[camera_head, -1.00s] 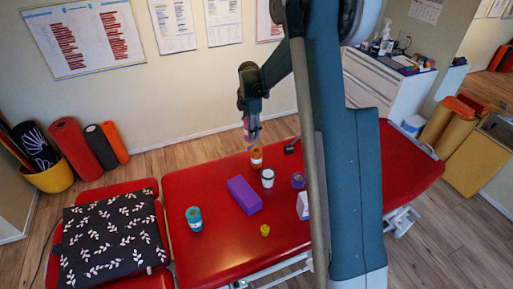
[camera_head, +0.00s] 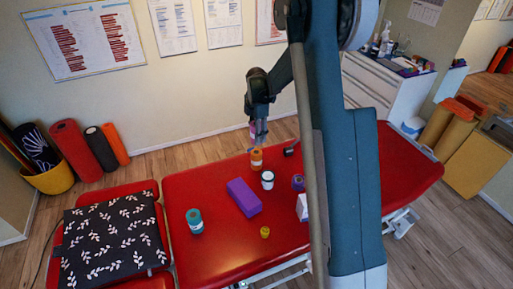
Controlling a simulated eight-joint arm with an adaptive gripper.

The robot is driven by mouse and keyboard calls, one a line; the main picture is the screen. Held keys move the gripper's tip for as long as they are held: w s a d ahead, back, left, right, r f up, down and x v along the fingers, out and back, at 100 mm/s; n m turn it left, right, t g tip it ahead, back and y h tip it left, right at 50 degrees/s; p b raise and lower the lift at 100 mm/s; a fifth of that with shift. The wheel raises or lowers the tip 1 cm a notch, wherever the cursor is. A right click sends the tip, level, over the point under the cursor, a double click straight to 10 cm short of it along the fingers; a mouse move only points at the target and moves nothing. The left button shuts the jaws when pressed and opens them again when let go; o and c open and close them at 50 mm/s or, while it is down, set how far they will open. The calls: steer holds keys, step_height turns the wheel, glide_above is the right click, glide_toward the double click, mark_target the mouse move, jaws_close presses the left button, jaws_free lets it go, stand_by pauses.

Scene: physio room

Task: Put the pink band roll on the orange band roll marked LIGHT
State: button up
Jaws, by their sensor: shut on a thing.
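The pink band roll (camera_head: 254,132) is held between the fingers of my gripper (camera_head: 259,136), which is shut on it. The orange band roll (camera_head: 257,158) stands upright on the red treatment table (camera_head: 210,254), with a pale label on its side; the lettering is too small to read. My gripper and the pink roll are just above the orange roll. I cannot tell whether the two rolls touch. The fingers hide part of the pink roll.
A white cup-like item (camera_head: 267,180) with a dark rim and a purple block (camera_head: 244,197) stand close in front. A teal roll (camera_head: 195,221), a small yellow item (camera_head: 265,232) and a purple roll (camera_head: 298,182) are nearby. A dark object (camera_head: 291,149) lies right of the orange roll.

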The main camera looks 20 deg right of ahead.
steer(key=shift+f, duration=1.6)
steer(key=shift+f, duration=0.1)
steer(key=shift+f, duration=1.75)
steer(key=shift+f+b, duration=0.15)
steer(key=shift+b, duration=0.2)
steer(key=o, duration=1)
step_height(320, 180, up, 12)
steer(key=shift+r+p, duration=0.15)
steer(key=shift+p, duration=0.35)
